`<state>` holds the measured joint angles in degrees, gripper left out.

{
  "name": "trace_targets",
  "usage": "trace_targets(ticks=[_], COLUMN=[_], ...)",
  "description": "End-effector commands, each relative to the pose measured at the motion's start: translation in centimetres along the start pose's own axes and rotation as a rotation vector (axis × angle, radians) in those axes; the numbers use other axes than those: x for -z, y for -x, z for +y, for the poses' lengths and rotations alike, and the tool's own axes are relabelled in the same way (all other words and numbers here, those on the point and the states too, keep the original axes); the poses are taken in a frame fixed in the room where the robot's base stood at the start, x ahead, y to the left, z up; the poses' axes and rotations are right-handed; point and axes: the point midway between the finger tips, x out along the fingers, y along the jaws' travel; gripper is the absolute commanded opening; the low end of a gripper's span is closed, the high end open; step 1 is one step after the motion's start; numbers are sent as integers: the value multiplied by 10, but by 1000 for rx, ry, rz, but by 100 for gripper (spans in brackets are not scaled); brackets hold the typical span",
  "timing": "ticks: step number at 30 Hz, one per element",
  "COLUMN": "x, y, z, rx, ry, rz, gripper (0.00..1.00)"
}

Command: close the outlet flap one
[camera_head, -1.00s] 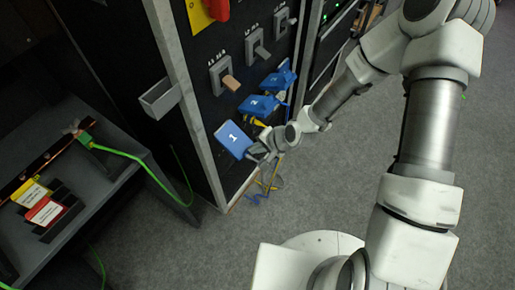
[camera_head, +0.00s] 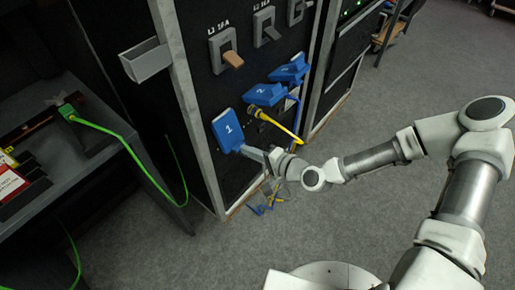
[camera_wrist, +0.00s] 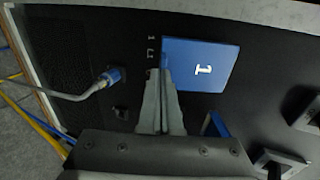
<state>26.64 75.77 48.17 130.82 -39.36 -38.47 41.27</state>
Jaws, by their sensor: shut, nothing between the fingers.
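Outlet flap one is a blue plate marked 1 (camera_head: 228,130) on the lower front of the black rack panel, and it stands out from the panel. It also shows face-on in the wrist view (camera_wrist: 210,66). My gripper (camera_head: 246,151) is shut and empty at the flap's lower right edge. In the wrist view its fingertips (camera_wrist: 164,74) overlap the flap's left edge. I cannot tell whether they touch it. The outlet behind the flap is hidden.
Blue flaps two (camera_head: 265,94) and three (camera_head: 289,70) stick out to the right, with a yellow cable (camera_head: 280,127) below flap two. Breaker levers (camera_head: 233,60) sit above. Grey floor is free at right.

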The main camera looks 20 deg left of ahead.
Motion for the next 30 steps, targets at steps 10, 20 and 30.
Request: trace_targets(ticks=[10, 20, 30], x=[0, 0, 0], y=[-29, -43, -46], z=[12, 15, 15], rx=[-8, -10, -10], ry=[3, 2, 2], rz=[-2, -1, -1], gripper=[0, 0, 0])
